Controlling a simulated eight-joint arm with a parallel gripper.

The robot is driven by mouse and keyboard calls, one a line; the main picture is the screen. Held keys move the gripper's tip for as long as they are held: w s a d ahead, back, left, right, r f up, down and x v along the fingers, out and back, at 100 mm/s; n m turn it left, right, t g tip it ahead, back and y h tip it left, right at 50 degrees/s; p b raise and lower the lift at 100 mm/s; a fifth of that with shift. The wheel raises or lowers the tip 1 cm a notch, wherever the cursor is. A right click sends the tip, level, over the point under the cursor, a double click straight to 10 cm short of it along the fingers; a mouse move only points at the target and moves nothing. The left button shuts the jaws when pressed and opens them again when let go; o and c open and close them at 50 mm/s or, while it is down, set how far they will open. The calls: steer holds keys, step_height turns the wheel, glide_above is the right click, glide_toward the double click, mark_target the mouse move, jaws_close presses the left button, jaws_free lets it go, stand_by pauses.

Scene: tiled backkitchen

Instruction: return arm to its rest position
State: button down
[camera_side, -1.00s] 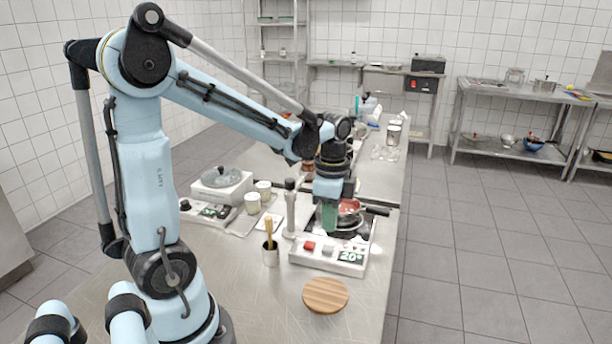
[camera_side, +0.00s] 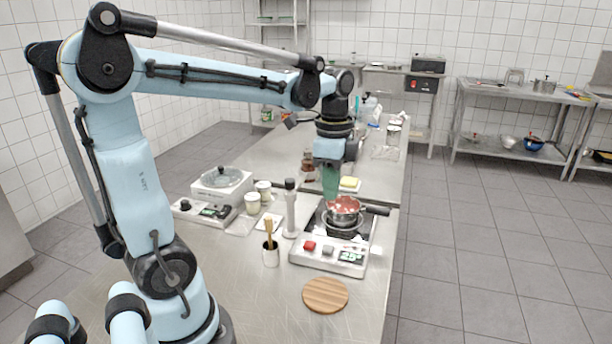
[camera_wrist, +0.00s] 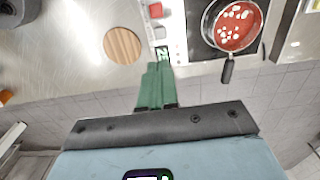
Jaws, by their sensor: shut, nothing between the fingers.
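My gripper (camera_side: 330,186) is shut and empty, its green fingers pointing down above the back left part of the hotplate. In the wrist view my gripper (camera_wrist: 158,68) shows its green fingers together with nothing between them. My pale blue arm (camera_side: 215,82) reaches across the bench from the left. A small pan (camera_side: 343,216) with red contents stands on the hotplate (camera_side: 316,256), clear of my fingers. In the wrist view the pan (camera_wrist: 262,36) holds red sauce with several white pieces.
A round wooden board (camera_side: 325,295) lies at the bench's front. A pot with utensils (camera_side: 270,256), a tall grey cylinder (camera_side: 290,212), two cups (camera_side: 252,203) and a second appliance (camera_side: 221,184) stand left of the hotplate. The air above the pan is clear.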

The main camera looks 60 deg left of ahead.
stand_by(0.3)
